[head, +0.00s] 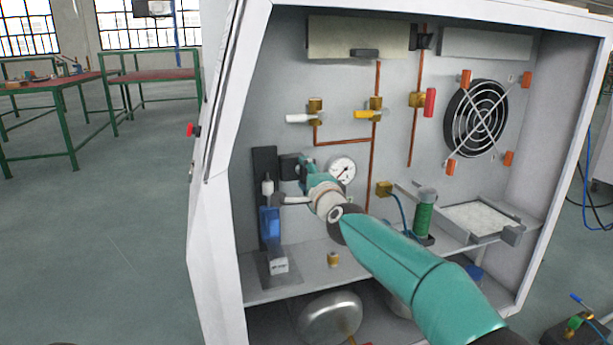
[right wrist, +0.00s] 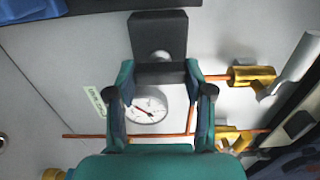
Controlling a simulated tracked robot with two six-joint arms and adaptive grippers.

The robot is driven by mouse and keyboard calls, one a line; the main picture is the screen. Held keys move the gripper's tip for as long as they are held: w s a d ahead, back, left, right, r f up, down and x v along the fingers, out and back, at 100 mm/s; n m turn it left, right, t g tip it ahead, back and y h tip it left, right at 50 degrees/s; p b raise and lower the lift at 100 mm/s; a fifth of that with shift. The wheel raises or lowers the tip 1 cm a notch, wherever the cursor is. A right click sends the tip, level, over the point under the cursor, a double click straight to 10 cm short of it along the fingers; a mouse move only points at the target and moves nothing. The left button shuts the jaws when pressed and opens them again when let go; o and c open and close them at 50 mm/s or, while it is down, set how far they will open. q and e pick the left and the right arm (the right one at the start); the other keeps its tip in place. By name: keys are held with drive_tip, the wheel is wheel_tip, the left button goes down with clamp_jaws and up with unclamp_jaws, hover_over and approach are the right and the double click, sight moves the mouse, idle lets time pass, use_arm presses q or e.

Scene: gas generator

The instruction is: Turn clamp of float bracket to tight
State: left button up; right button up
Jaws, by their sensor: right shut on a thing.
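The right arm reaches into the open cabinet from the lower right in the head view. My right gripper (head: 303,168) is at the dark clamp (head: 288,166) beside the upper part of the black upright bracket (head: 264,165). In the right wrist view, the two teal fingers of this gripper (right wrist: 160,75) are shut on the dark clamp (right wrist: 162,71), one fingertip at each end. A black block with a pale round part (right wrist: 158,35) shows just beyond the clamp. I cannot tell how tight the clamp is. My left gripper is not in view.
A pressure gauge (head: 342,170) is close to the right of the gripper. Copper pipes with valves (head: 375,104) run above. A blue part (head: 270,222) and a green cylinder (head: 424,214) stand lower down. The cabinet's white side edge (head: 222,150) is on the left.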

drive_tip(key=shift+w+d+f, duration=0.1)
drive_tip(key=shift+d+f, duration=0.1)
drive_tip(key=shift+d, duration=0.05)
drive_tip(key=o, duration=1.1)
drive_tip(key=shift+c, duration=0.2)
drive_tip(key=shift+o, duration=0.5)
drive_tip(key=shift+a, duration=0.1)
drive_tip(key=shift+r, duration=0.1)
drive_tip(key=v, duration=1.2)
